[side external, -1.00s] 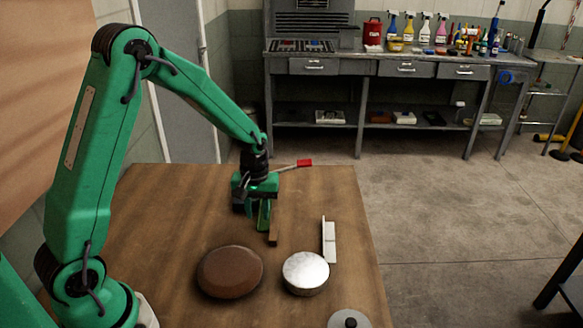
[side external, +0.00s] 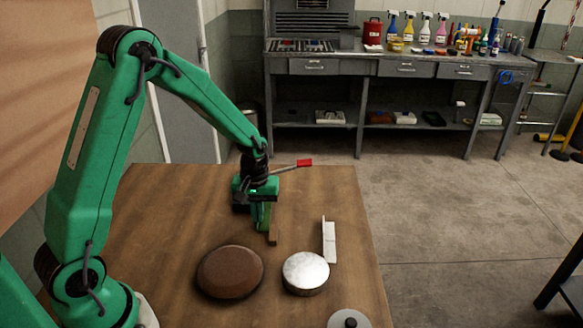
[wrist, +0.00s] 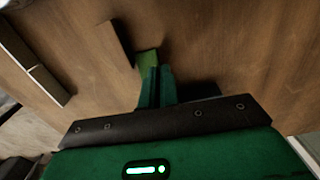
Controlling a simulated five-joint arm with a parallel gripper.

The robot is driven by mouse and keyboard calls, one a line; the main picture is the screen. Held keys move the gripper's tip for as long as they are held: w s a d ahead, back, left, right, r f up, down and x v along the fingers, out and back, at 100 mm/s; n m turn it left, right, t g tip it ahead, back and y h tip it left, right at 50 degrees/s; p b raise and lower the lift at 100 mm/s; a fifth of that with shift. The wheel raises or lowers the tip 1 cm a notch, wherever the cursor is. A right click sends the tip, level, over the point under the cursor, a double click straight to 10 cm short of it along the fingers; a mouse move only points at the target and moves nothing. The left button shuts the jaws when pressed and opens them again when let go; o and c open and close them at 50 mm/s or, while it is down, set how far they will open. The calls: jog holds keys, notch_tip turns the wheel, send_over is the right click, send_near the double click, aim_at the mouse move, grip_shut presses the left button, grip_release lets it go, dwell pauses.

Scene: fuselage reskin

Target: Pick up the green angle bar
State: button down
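The green angle bar (wrist: 148,58) shows in the wrist view as a small lighter green piece at my fingertips. The rest of it is hidden by the fingers. My gripper (wrist: 157,74) points down at the table, its two dark green fingers close together with a narrow dark gap. I cannot tell whether they press on the bar. In the side view my gripper (side external: 262,226) is low over the table, with green at its tips, just left of a brown bar (side external: 273,238).
A brown round disc (side external: 230,272), a silver round tin (side external: 306,272), a pale angle bar (side external: 329,240) and a grey lid (side external: 350,319) lie nearer the camera. A red-tipped rod (side external: 304,163) lies behind my gripper. The table's left part is clear.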

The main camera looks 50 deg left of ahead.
jog(key=shift+r, duration=0.1)
jog(key=shift+r, duration=0.4)
notch_tip(320, 180, up, 3)
jog(key=shift+r, duration=0.1)
jog(key=s+d+r, duration=0.4)
jog(key=d+r, duration=0.2)
jog(key=d, duration=0.4)
jog(key=shift+s+d+r, duration=0.25)
jog(key=shift+d+r, duration=0.15)
jog(key=shift+a, duration=0.15)
jog(key=w+a+f+m+g, duration=0.1)
jog(key=a, duration=0.2)
jog(key=w+a+f+m+g, duration=0.1)
jog(key=a, duration=0.2)
jog(key=w+a+f+m+g, duration=0.1)
jog(key=a, duration=0.2)
jog(key=shift+w+f+m, duration=0.1)
jog(key=shift+f+m, duration=0.1)
jog(key=shift+m, duration=0.1)
jog(key=shift+a+f+g+h, duration=0.25)
jog(key=shift+a+g+h, duration=0.05)
jog(key=shift+a, duration=0.35)
jog(key=shift+f, duration=0.15)
